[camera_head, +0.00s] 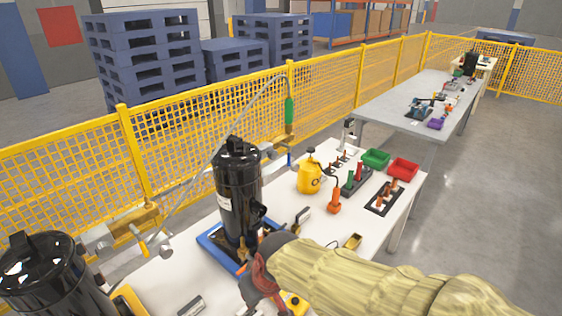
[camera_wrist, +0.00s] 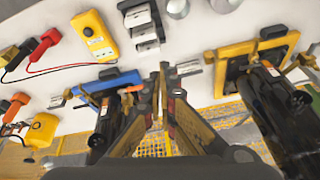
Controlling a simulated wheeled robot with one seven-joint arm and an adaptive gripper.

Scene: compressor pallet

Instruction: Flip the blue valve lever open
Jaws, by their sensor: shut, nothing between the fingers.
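The blue valve lever (camera_head: 290,158) shows in the head view as a small upright blue piece on the pipework just right of the black compressor (camera_head: 238,190). Its exact angle is too small to tell. The compressor stands on a blue base (camera_head: 210,240); the blue base also shows in the wrist view (camera_wrist: 108,80). My gripper (camera_head: 255,296) is low in front of the compressor, toward the near side of the table and well apart from the lever. In the wrist view its fingers (camera_wrist: 160,75) are together and empty. I cannot make out the lever in the wrist view.
A second black compressor (camera_head: 45,275) is at the left, with a yellow-handled valve (camera_head: 145,248) beside it. A yellow mesh fence (camera_head: 190,140) runs behind the table.

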